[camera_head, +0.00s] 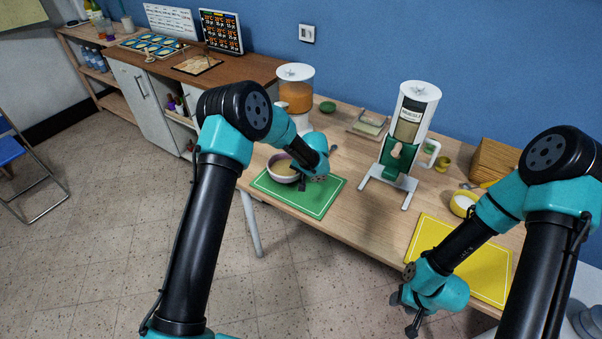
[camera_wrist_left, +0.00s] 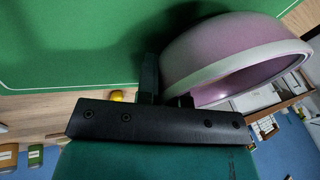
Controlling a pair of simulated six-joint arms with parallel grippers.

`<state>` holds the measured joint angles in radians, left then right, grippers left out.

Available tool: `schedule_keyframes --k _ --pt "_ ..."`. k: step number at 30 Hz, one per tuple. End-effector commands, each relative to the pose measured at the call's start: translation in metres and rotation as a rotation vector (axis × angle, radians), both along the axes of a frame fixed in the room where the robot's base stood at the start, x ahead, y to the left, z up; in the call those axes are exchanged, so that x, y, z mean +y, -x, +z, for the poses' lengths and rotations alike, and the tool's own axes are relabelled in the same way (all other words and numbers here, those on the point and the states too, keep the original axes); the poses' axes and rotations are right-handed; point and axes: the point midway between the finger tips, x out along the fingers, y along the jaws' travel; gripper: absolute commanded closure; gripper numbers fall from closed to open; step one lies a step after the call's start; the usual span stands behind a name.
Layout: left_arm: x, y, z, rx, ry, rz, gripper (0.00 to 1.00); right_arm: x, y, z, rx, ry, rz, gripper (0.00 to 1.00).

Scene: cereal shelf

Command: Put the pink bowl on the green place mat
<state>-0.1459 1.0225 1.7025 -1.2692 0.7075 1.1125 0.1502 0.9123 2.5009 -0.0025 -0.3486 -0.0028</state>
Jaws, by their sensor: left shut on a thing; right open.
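My left gripper (camera_head: 302,181) is shut on the right side of the bowl's rim. In the left wrist view the bowl (camera_wrist_left: 215,45) is at the fingers (camera_wrist_left: 165,90), tilted in that picture, and the green mat (camera_wrist_left: 70,50) fills the upper left. My right gripper (camera_head: 408,315) is open and empty, in front of the table edge by the yellow mat.
A yellow mat (camera_head: 485,275) with a yellow bowl (camera_head: 462,204) behind it lies at the right. A white and green cereal dispenser (camera_head: 408,130) stands mid-table, and an orange-filled dispenser (camera_head: 296,92) stands behind the pink bowl. A wooden box (camera_head: 493,162) is at the back right.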

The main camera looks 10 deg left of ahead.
Motion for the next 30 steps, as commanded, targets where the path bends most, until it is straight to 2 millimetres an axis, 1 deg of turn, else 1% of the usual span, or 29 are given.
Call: schedule_keyframes --k 8,9,16,25,30 --pt "0.0 0.0 0.0 -0.001 0.0 0.0 1.0 0.0 0.0 0.0 0.0 0.0 0.0 0.53" --pt "0.0 0.0 0.0 -0.001 0.0 -0.001 0.88 0.0 0.0 0.0 0.0 0.0 0.0 0.53" --pt "0.0 0.0 0.0 -0.001 0.0 -0.001 0.66 0.0 0.0 0.0 0.0 0.0 0.0 0.53" --pt "-0.001 0.0 0.001 -0.001 0.0 -0.001 0.66 0.0 0.0 0.0 0.0 0.0 0.0 0.53" --pt "-0.005 0.002 0.013 -0.002 0.0 -0.003 0.66 0.0 0.0 0.0 0.0 0.0 0.0 0.53"
